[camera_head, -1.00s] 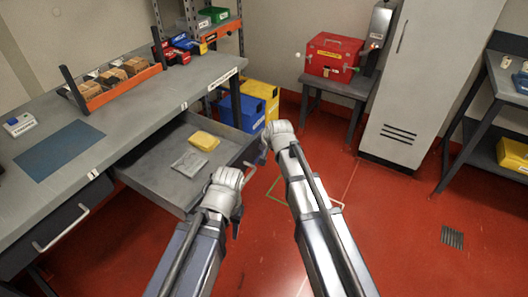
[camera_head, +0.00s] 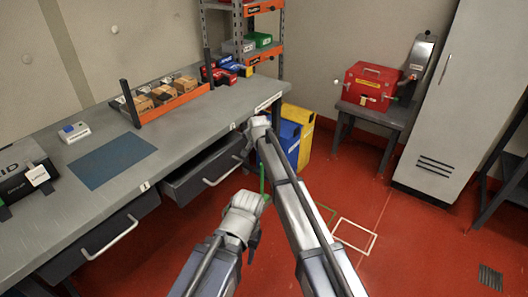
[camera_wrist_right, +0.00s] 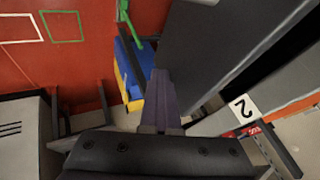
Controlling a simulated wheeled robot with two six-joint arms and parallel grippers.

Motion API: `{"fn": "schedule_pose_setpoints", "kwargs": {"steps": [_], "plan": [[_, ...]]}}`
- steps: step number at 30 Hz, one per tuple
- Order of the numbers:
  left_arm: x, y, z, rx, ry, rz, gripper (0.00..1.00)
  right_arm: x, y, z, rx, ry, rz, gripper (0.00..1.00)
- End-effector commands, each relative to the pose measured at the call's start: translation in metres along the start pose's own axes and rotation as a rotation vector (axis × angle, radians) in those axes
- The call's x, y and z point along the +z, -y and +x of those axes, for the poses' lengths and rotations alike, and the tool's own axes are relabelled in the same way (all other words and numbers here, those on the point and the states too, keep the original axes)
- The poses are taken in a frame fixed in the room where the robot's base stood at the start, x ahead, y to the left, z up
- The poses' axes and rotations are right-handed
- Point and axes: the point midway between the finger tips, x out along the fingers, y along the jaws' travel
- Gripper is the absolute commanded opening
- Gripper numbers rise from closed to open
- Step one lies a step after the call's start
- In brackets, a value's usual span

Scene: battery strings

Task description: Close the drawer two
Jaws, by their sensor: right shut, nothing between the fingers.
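Drawer two is the right-hand dark drawer (camera_head: 198,178) under the grey workbench, with a light bar handle (camera_head: 222,171). Its front stands a little out from the bench, and its inside is now hardly visible. In the right wrist view its grey panel (camera_wrist_right: 220,45) lies beside a dark gap, with a white "2" label (camera_wrist_right: 244,106) on the bench edge. My right gripper (camera_head: 248,143) is at the drawer's far right end; its dark fingers (camera_wrist_right: 160,88) are shut and empty. Whether they touch the drawer is unclear. My left gripper (camera_head: 248,212) is in front of the drawer, apart from it; its fingers are mostly hidden.
Another drawer (camera_head: 100,245), shut, is at left. Blue (camera_head: 288,140) and yellow (camera_head: 303,122) bins stand beyond the right gripper. A thin green thing (camera_head: 262,182) shows between my arms. A red toolbox (camera_head: 372,88) sits on a small table.

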Motion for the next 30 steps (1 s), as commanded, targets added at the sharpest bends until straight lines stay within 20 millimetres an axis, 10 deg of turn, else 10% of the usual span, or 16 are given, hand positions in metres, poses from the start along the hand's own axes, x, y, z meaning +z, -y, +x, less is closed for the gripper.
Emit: {"fn": "schedule_pose_setpoints", "kwargs": {"steps": [12,30], "plan": [[0.000,0.000,0.000,0.000,0.000,0.000,0.44,-0.001,0.063,0.034,-0.001,-0.001,-0.002,0.00],[0.000,0.000,0.000,0.000,0.000,0.000,0.44,0.000,0.077,0.040,-0.007,-0.003,0.000,0.00]]}}
